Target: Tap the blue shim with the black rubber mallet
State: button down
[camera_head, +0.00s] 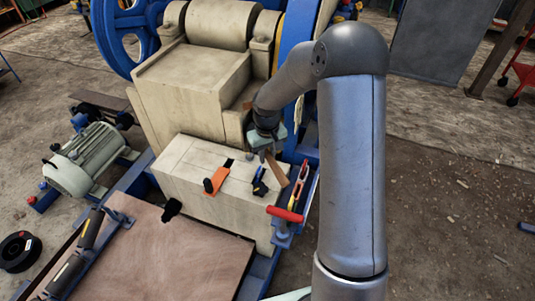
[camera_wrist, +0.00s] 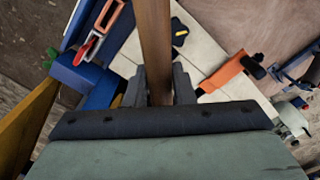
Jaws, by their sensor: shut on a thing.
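My gripper (camera_head: 266,148) is above the right part of the pale block, shut on a brown wooden handle (camera_head: 277,170), apparently the mallet's. In the wrist view the handle (camera_wrist: 156,45) runs between the fingers (camera_wrist: 160,85) and out of the top edge. I cannot make out the black rubber head in either view. A small dark blue piece with yellow marks (camera_head: 259,186), apparently the blue shim, is on the block top just below and left of the handle. It also shows right of the handle in the wrist view (camera_wrist: 179,38).
An orange piece with a black end (camera_head: 217,179) is on the pale block (camera_head: 190,165), left of the blue one. A red-handled tool (camera_head: 285,214) stands at the block's right edge. The large pale crusher part (camera_head: 190,85) rises behind. A brown board (camera_head: 170,255) lies in front.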

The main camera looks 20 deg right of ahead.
aim_at(268, 152)
dwell(0.3)
notch_tip(268, 152, down, 13)
jog(key=b, duration=1)
jog(key=shift+r, duration=0.15)
notch_tip(268, 152, up, 6)
jog(key=p, duration=0.3)
jog(key=shift+p, duration=0.35)
jog(key=shift+g, duration=0.3)
notch_tip(268, 152, up, 10)
jog(key=p, duration=0.3)
jog(key=shift+f, duration=0.2)
